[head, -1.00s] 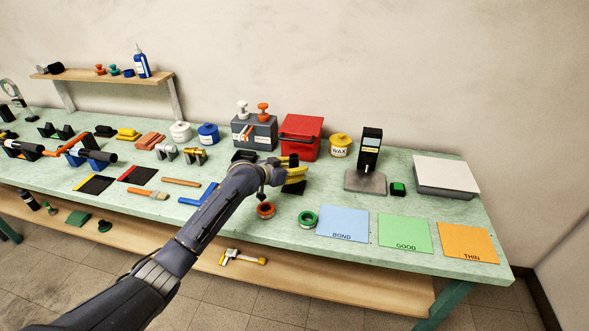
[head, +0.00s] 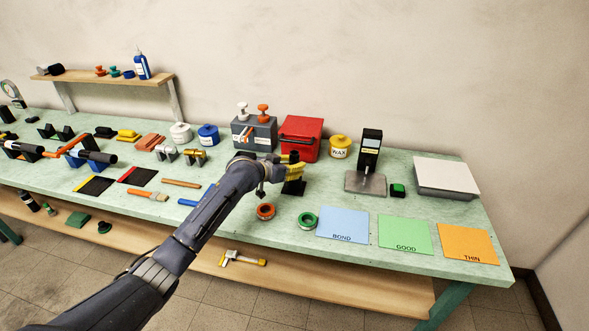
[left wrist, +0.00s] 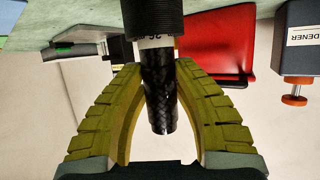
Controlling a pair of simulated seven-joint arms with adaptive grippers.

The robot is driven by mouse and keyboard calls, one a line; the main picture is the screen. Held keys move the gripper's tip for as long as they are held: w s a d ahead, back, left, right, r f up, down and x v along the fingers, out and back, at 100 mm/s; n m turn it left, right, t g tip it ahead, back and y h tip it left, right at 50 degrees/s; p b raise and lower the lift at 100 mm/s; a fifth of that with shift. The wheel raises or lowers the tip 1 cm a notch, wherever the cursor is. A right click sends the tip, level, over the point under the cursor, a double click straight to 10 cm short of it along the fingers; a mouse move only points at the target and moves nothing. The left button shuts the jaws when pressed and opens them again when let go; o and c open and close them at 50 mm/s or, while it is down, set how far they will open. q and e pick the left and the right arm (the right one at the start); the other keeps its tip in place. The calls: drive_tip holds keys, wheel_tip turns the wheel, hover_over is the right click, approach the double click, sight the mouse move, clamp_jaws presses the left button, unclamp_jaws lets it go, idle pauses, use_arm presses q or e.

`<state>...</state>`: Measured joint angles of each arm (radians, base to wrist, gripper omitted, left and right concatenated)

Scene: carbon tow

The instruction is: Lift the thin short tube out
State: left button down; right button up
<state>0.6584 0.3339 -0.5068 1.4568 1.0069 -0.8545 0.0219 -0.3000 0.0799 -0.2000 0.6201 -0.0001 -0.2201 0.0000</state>
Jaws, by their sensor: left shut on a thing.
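The thin short tube (left wrist: 157,90), dark woven carbon with a white label band, stands between the yellow fingers of my left gripper (left wrist: 159,125) in the left wrist view. My left gripper is shut on it. One end of the tube meets a wider black ribbed cylinder (left wrist: 154,15) at the top of that view; I cannot tell whether the tube is still inside it. In the head view my left gripper (head: 295,171) is above a dark square (head: 293,188) on the bench, and a short dark end shows above the fingers. My right gripper is not in view.
The red box (head: 301,138), the yellow wax jar (head: 340,147) and the grey dispenser box (head: 254,134) stand close behind the gripper. Orange (head: 265,211) and green (head: 308,220) rings lie in front. Blue, green and orange mats lie to the right.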

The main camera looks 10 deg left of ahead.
sight(292, 155)
use_arm(q)
drive_tip(key=shift+r, duration=2.1)
drive_tip(key=shift+s+r, duration=0.15)
drive_tip(key=shift+r, duration=0.05)
drive_tip(key=s+a+r+n+t+y, duration=0.1)
drive_tip(key=s+a+r+n+y, duration=0.2)
drive_tip(key=s+r, duration=0.4)
drive_tip(key=s+a+r+n+t+y, duration=0.1)
drive_tip(key=s+a+r+n+y, duration=0.2)
drive_tip(key=s+r, duration=0.5)
drive_tip(key=shift+s+a+n+y, duration=0.4)
drive_tip(key=shift+s+a+y, duration=0.25)
drive_tip(key=shift+a, duration=0.45)
